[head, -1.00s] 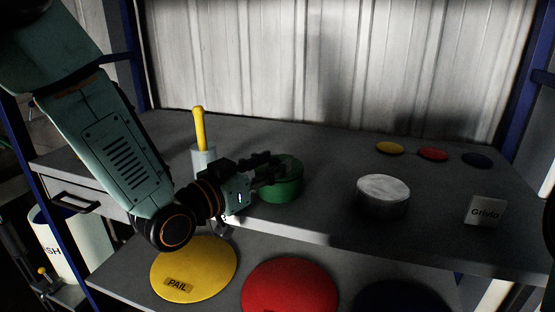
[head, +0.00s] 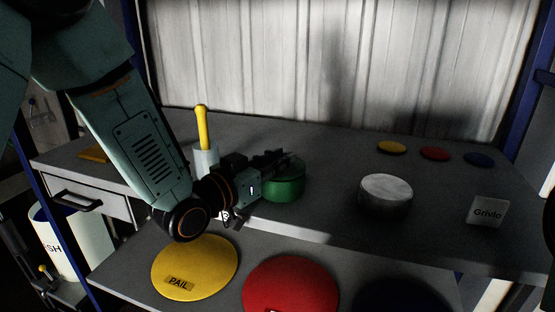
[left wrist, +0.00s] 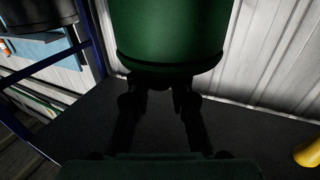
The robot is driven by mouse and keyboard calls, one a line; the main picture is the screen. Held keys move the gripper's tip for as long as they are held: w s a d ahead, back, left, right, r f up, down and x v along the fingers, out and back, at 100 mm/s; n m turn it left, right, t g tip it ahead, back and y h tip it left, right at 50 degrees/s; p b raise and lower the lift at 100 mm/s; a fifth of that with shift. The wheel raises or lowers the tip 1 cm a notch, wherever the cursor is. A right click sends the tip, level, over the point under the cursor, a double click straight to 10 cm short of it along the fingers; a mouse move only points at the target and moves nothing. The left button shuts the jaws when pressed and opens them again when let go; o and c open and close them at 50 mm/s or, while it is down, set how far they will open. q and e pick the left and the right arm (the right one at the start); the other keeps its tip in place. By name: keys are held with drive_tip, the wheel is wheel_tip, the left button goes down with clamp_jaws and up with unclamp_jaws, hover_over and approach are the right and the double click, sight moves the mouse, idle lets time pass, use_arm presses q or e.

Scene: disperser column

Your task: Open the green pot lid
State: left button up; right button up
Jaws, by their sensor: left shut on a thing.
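The green pot (head: 285,186) stands on the grey shelf top near its front edge, left of centre. My left gripper (head: 278,160) reaches in from the left, with its dark fingers at the upper left of the pot. In the left wrist view the green pot (left wrist: 170,32) fills the top middle, with a dark rim line across it. There the fingers of my left gripper (left wrist: 158,98) come together just below that rim, in deep shadow. They are shut on a part of the pot's lid, but the exact grip is too dark to make out. My right gripper is out of view.
A pale cup with a yellow handle (head: 202,130) stands close behind my left wrist. A grey round pot (head: 386,194) and a "Grivlo" block (head: 487,212) stand to the right. Yellow (head: 195,266) and red (head: 290,287) discs lie on the lower shelf. Blue posts flank the shelf.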

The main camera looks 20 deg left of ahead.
use_arm(q)
clamp_jaws()
drive_tip(key=shift+w, duration=0.1)
